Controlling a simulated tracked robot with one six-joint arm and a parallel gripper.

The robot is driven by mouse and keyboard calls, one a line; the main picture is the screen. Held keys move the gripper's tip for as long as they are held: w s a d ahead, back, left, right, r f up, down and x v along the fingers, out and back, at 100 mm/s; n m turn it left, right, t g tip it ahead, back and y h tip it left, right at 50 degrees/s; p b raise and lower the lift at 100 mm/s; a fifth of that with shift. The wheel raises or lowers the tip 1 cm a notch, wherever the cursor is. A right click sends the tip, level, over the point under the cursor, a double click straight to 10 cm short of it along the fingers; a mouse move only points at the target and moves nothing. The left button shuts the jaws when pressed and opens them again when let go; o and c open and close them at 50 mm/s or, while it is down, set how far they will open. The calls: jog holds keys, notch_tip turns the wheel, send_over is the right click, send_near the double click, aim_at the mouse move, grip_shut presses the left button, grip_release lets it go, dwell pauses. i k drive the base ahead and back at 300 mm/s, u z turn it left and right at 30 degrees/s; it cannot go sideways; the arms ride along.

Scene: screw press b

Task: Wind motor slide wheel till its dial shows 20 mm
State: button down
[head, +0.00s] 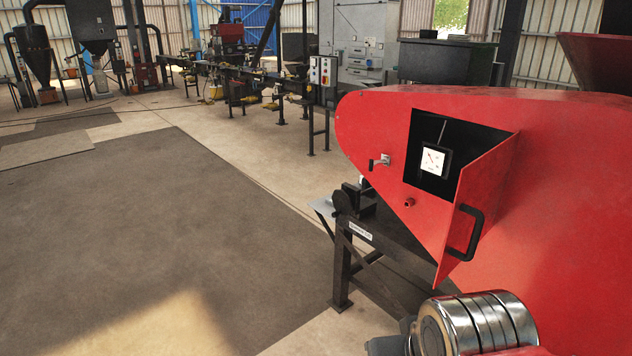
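A white square dial (433,160) with a dark rim sits inside an open hatch in the red guard (560,150) of the press. Its marks are too small to read from here. I cannot make out the motor slide wheel for sure. A dark rounded part (352,201) shows at the end of the black machine frame (345,265), below the guard, and I cannot tell what it is. My gripper is not in view.
The red hatch door (485,195) stands open to the right with a black handle (466,233). A small metal latch (380,162) sits left of the opening. Dark floor matting (170,240) to the left is clear. A line of machines (260,75) stands behind.

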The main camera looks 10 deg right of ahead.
aim_at(341, 200)
jog(key=z, duration=0.05)
jog(key=i, duration=1.75)
jog(key=u, duration=0.45)
jog(key=i, duration=0.8)
jog(key=u, duration=0.6)
jog(key=i, duration=0.9)
jog(key=u, duration=0.3)
